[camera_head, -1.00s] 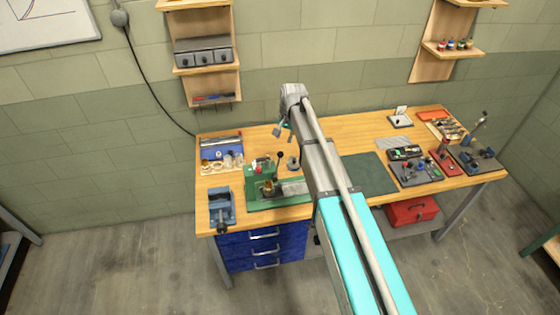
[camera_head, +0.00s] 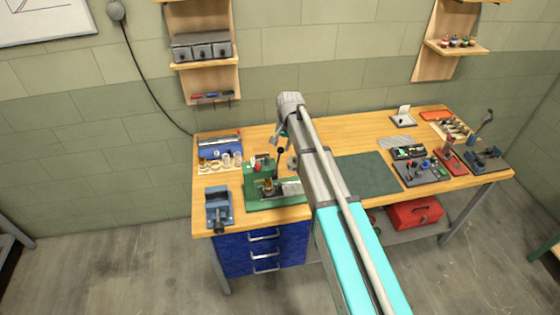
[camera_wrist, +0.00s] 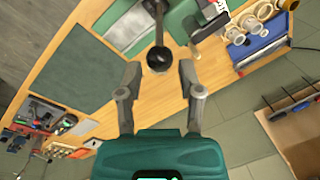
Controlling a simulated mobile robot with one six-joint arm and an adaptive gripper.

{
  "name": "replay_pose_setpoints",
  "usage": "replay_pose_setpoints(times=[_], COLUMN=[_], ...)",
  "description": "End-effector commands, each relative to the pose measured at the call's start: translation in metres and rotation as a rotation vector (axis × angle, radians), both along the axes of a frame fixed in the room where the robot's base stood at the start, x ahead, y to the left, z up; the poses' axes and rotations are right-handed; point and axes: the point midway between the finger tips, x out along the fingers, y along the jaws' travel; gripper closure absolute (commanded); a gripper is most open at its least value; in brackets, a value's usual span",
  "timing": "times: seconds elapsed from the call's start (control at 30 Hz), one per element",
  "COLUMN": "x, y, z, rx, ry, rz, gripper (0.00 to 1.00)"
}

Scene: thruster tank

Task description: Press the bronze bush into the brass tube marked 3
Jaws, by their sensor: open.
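My gripper (camera_wrist: 161,68) is open and empty in the wrist view, its two fingers on either side of a black ball knob (camera_wrist: 159,60). I cannot tell whether they touch it. The knob tops the lever of a green press (camera_wrist: 184,22). In the head view the green press (camera_head: 254,196) stands on the bench's left part, with a small brass-coloured piece (camera_head: 268,186) at its middle. Several pale and brass-coloured rings and tubes (camera_head: 225,158) stand on a wooden tray behind it; they also show in the wrist view (camera_wrist: 265,11). No mark 3 is readable, and I cannot single out the bush.
A blue vise (camera_head: 218,207) sits left of the press. A dark green mat (camera_head: 367,175) lies clear to the right. Farther right are a tray of small tools (camera_head: 420,172) and a red stand (camera_head: 450,163). A shelf (camera_head: 205,62) hangs on the wall behind.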

Motion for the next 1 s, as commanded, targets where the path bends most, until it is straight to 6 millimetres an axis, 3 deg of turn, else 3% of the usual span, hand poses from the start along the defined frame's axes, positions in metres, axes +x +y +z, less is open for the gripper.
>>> replay_pose_setpoints(times=[0.6, 1.0], x=[0.002, 0.003], y=[0.007, 0.009], z=[-0.051, -0.064], rx=[0.000, 0.000], ry=[0.000, 0.000], rz=[0.000, 0.000], gripper=[0.52, 0.52])
